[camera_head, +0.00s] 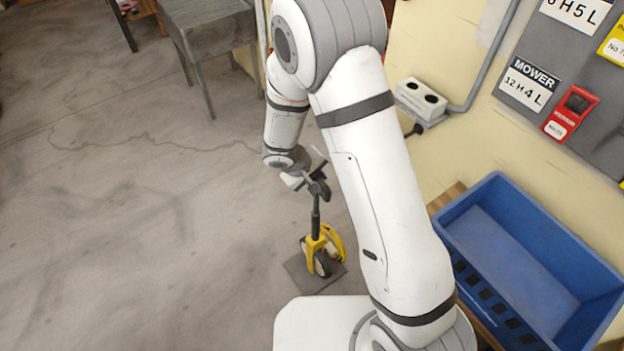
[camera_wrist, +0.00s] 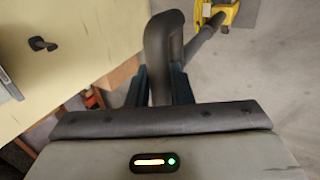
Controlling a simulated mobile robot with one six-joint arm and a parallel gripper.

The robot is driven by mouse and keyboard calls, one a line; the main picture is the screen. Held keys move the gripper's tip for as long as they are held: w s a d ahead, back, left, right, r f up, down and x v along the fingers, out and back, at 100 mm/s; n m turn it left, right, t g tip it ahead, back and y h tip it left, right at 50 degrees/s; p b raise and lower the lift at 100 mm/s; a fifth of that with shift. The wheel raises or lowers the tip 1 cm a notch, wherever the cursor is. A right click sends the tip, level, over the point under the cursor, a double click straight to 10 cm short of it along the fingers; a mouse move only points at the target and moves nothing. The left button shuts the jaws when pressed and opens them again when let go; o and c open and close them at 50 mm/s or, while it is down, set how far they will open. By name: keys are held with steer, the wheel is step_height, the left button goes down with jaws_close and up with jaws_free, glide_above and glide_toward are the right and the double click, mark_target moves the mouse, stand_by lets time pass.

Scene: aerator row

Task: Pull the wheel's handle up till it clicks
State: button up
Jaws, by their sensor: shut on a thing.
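The wheel (camera_head: 321,262) is a small dark wheel in a yellow frame (camera_head: 315,244), standing low on a dark square plate. A dark shaft (camera_head: 316,222) rises from it to the handle (camera_head: 324,190), which has a black grip. In the wrist view the grip of the handle (camera_wrist: 162,42) runs down between the two fingers, and part of the yellow frame (camera_wrist: 222,12) shows at the top. My gripper (camera_head: 309,181) is shut on the handle; it also shows in the wrist view (camera_wrist: 160,88). The arm leaves part of the handle hard to see.
A blue crate (camera_head: 467,204) stands at the right by the wall. A socket box (camera_head: 418,101) and a grey board (camera_head: 560,70) with labels are on the wall. A grey table (camera_head: 208,40) stands at the back. The floor on the left is clear.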

steer(key=shift+r+p, duration=2.5)
steer(key=shift+r, duration=1.95)
steer(key=o, duration=0.4)
steer(key=shift+r, duration=0.1)
steer(key=o, duration=0.5)
steer(key=p+v, duration=0.4)
steer(key=v, duration=0.5)
